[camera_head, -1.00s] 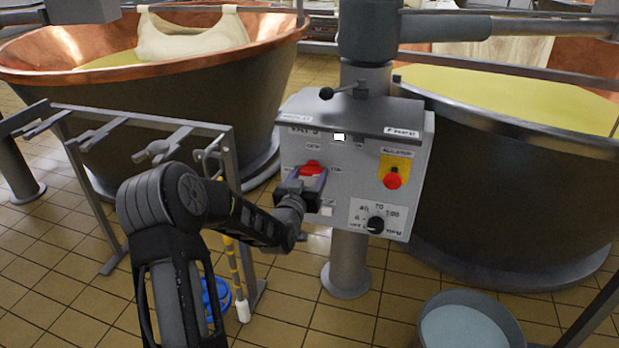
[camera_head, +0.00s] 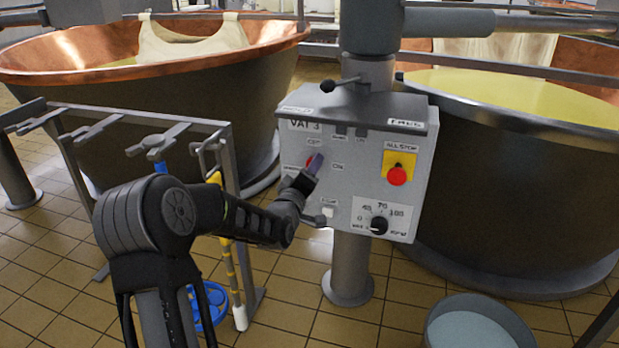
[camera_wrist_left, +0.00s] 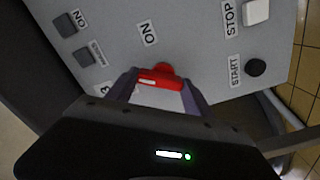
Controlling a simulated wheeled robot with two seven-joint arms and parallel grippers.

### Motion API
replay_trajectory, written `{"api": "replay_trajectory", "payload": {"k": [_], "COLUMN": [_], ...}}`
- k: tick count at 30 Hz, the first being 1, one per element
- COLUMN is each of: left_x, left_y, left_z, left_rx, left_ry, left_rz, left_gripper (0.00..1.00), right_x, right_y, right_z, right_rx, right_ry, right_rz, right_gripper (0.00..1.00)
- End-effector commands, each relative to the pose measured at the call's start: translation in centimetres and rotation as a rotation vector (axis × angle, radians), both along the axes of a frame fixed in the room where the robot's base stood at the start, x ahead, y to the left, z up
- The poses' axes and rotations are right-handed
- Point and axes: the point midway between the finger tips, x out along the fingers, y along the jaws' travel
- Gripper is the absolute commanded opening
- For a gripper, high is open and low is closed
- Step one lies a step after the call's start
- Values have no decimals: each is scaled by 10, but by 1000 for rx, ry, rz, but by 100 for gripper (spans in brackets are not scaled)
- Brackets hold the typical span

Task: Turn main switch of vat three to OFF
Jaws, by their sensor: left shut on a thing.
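The grey control box (camera_head: 345,185) marked VAT 3 stands on a post between the vats. Its red main switch (camera_head: 310,161) is on the left of the face, with an OFF label above it and an ON label to its right. My left gripper (camera_head: 314,170) is shut on the switch and hides most of it, turned at a slant. In the left wrist view the red handle (camera_wrist_left: 160,78) sits between the fingertips. The small square lamps (camera_wrist_left: 65,25) look dark. My right gripper is not in view.
A yellow plate with a red stop button (camera_head: 397,176) and a black dial (camera_head: 379,225) are on the box's right side. A metal rack (camera_head: 140,118) stands at left, near my arm. A grey bucket (camera_head: 432,325) is on the floor at lower right.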

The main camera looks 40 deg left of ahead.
Motion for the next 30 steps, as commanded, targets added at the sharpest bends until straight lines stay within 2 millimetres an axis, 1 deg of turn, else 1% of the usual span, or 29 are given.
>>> {"api": "replay_trajectory", "payload": {"k": [1,3,15,21,30], "left_x": [0,0,-1,-1,-1], "left_y": [1,1,3,3,3], "left_z": [-3,-3,-2,-2,-1], "left_rx": [-40,-103,-423,-517,-561], "left_ry": [-15,-36,-148,-179,-195], "left_rz": [1,1,2,2,2], "left_gripper": [20,20,20,20,20], "right_x": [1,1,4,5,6], "right_y": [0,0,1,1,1], "right_z": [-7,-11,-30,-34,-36], "right_rx": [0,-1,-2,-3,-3], "right_ry": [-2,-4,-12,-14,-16], "right_rz": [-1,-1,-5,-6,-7], "right_gripper": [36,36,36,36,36]}}
